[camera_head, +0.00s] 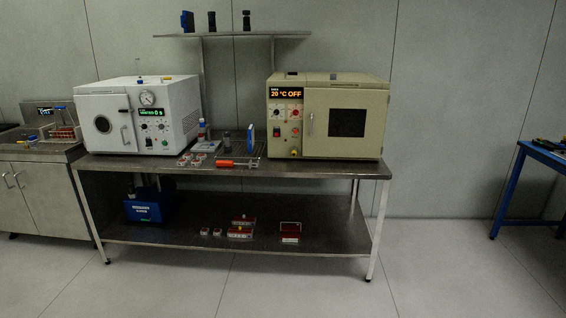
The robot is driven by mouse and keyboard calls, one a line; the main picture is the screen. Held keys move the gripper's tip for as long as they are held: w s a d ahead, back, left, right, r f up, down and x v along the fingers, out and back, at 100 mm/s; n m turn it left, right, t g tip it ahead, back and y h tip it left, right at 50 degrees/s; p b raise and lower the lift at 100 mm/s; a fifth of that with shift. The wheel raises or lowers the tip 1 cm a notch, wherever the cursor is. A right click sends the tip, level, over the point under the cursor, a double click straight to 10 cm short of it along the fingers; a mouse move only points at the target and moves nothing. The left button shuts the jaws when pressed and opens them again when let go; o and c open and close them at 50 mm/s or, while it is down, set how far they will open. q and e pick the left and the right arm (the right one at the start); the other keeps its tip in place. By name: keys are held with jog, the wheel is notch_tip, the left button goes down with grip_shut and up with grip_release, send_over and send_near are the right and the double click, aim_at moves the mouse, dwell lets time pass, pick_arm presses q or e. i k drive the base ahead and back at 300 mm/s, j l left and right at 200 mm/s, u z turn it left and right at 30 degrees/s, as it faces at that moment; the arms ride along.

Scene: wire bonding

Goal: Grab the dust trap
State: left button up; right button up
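No thing in the head view is clearly marked as the dust trap, and I cannot tell which one it is. Small things stand between the two machines on the steel table (300,170): an orange cylinder (225,164) lying near the front edge, a blue upright panel (250,138), a dark grey bottle (227,141) and a white bottle with a red and blue top (202,131). Dark small items (212,21) stand on the wall shelf (290,34). Neither of my grippers shows in this view.
A white vacuum-oven-like machine (176,98) and a beige oven (375,95) reading 20 °C OFF stand on the table. The lower shelf (335,225) holds a blue unit (142,210) and red-white boxes (290,232). A blue bench (507,185) is at right. The front floor is clear.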

aim_at(246, 15)
jog(key=i+l, duration=0.1)
jog(key=i, duration=1.85)
jog(key=i+u, duration=0.45)
jog(key=i, duration=0.1)
